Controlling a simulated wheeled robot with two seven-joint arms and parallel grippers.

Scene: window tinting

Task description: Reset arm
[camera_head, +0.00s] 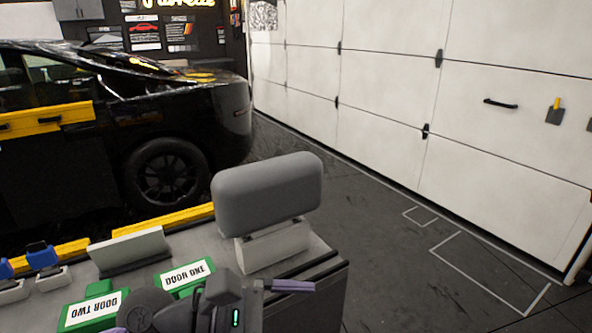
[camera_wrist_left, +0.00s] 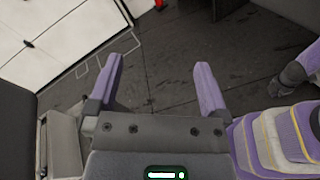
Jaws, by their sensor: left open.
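My left gripper (camera_wrist_left: 166,56) is open in the left wrist view. Its two purple fingers are spread wide, with only dark floor behind them and nothing between them. In the head view a dark gripper body with a green light shows at the bottom, over the cart's near end. One purple finger points right there; the space between the fingertips is not clear. My right gripper does not show clearly in either view.
A grey cart (camera_head: 332,287) carries a rounded grey block (camera_head: 268,193), green DOOR ONE (camera_head: 184,277) and DOOR TWO (camera_head: 93,311) holders and small tools. A black car (camera_head: 190,115) stands behind. Open floor (camera_head: 395,255) lies before the white garage door (camera_head: 385,100).

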